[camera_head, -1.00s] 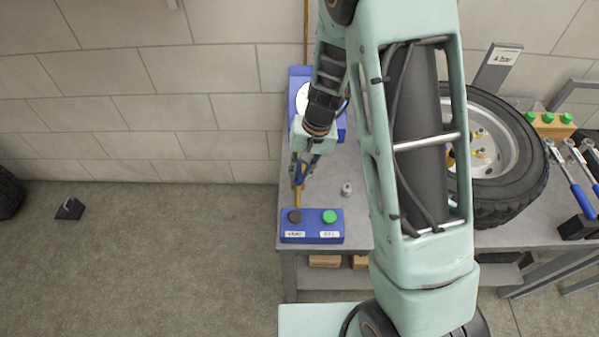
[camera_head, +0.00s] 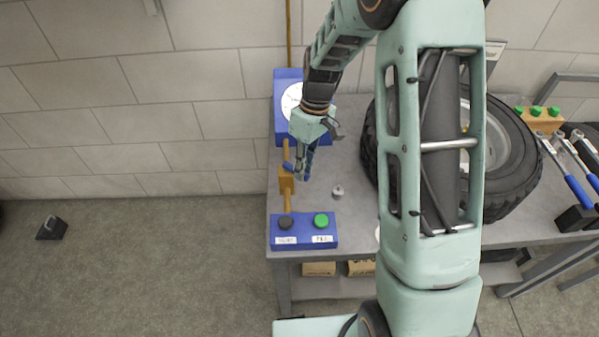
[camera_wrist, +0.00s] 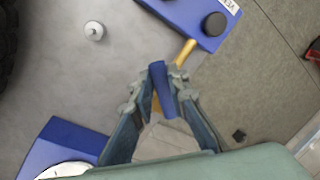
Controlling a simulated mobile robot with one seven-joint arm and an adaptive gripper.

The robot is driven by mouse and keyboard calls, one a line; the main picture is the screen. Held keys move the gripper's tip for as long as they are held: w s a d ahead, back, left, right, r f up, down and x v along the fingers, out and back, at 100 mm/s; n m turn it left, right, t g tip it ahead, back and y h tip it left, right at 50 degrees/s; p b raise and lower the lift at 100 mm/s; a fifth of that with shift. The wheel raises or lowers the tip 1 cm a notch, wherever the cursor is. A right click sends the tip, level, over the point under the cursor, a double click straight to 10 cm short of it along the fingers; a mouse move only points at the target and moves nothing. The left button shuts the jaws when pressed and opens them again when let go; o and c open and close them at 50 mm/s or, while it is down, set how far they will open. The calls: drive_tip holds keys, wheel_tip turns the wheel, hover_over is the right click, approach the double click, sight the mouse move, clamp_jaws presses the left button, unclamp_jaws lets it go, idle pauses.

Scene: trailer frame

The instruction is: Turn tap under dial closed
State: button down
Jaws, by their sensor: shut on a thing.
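The tap (camera_head: 286,184) is a brass-coloured body in a pipe that runs from the blue dial box down to the blue button box. Its blue lever (camera_wrist: 161,88) shows between my fingertips in the wrist view. My gripper (camera_head: 304,172) is shut on this lever, just right of the pipe in the head view. The white dial (camera_head: 290,99) is on the blue box at the back, partly hidden by my arm. Its edge also shows at the lower left of the wrist view (camera_wrist: 65,171). My fingers hide part of the tap.
The blue box (camera_head: 304,231) at the bench's front has a black button (camera_head: 285,223) and a green button (camera_head: 321,220). A small metal knob (camera_head: 338,192) stands right of the pipe. A wheel (camera_head: 507,150) lies farther right, partly behind my arm. Bench between pipe and wheel is mostly clear.

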drive_tip(key=shift+w+d+n+g+h+p, duration=0.1)
drive_tip(key=shift+w+d+n+h+p, duration=0.15)
drive_tip(key=shift+w+n, duration=0.75)
drive_tip(key=shift+w+d+n+g+h+p, duration=0.15)
drive_tip(key=shift+w+n+h+p, duration=0.1)
drive_tip(key=shift+n, duration=1.4)
drive_tip(key=shift+w+d+n+g+h+p, duration=0.15)
drive_tip(key=shift+w+n, duration=0.5)
drive_tip(key=shift+n, duration=0.7)
drive_tip(key=c, duration=1.9)
unclamp_jaws()
drive_tip(key=shift+r, duration=0.1)
drive_tip(key=v, duration=1.2)
